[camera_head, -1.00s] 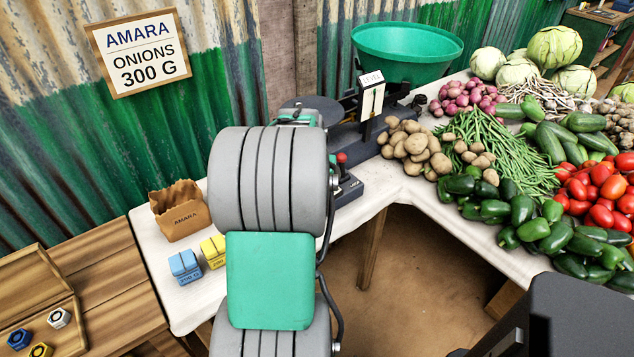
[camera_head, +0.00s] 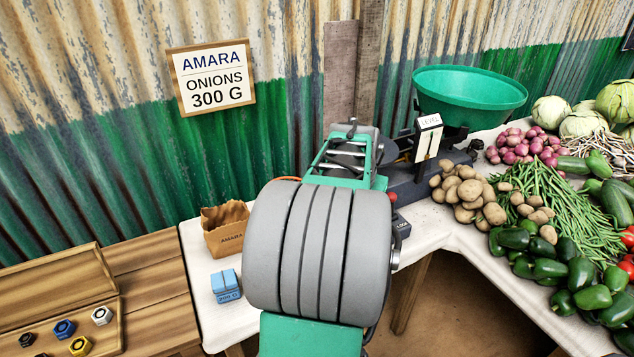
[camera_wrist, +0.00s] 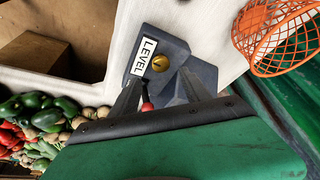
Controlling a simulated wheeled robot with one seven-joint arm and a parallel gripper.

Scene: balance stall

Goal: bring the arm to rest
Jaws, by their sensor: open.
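My arm fills the lower middle of the head view and hides my gripper there. In the wrist view my gripper (camera_wrist: 162,88) is open, its two grey fingers apart, with nothing seen between them but the scale behind. The scale's dark base with a LEVEL label (camera_wrist: 143,57), a brass knob (camera_wrist: 160,63) and a red knob (camera_wrist: 147,107) shows just beyond the fingers. I cannot tell whether they touch. In the head view the scale's green pan (camera_head: 470,95) looks empty, and its white pointer plate (camera_head: 428,137) stands upright.
A wooden weight box (camera_head: 98,345) lies left. Potatoes (camera_head: 466,192), beans and peppers crowd the right. An orange wire basket (camera_wrist: 275,30) is near the scale.

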